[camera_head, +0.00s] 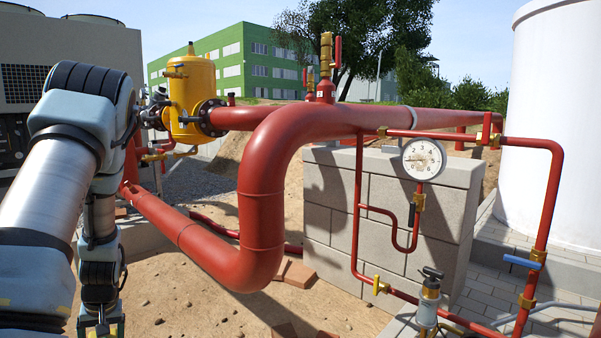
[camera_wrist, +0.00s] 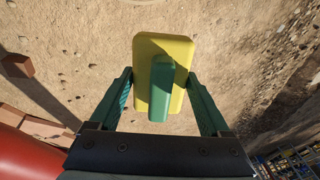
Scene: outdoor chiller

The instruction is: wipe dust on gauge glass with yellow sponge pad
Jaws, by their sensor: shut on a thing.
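The round gauge (camera_head: 424,159) has a white dial and a dark pointer. It stands upright on a thin red pipe at right of centre in the head view. Any dust on its glass is too small to make out. My gripper (camera_wrist: 158,78) is shut on the yellow sponge pad (camera_wrist: 178,44), which has a green handle block, in the wrist view. The fingers lie on either side of the pad, above sandy ground. In the head view my gripper (camera_head: 103,328) points down at the lower left edge, far from the gauge; the pad is cut off there.
A thick red pipe (camera_head: 262,215) bends down between my arm and the gauge. A thin red pipe frame (camera_head: 357,210) with valves surrounds the gauge. A grey block wall (camera_head: 330,205) stands behind it, and a white tank (camera_head: 555,110) at the right. Bricks lie on the sand.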

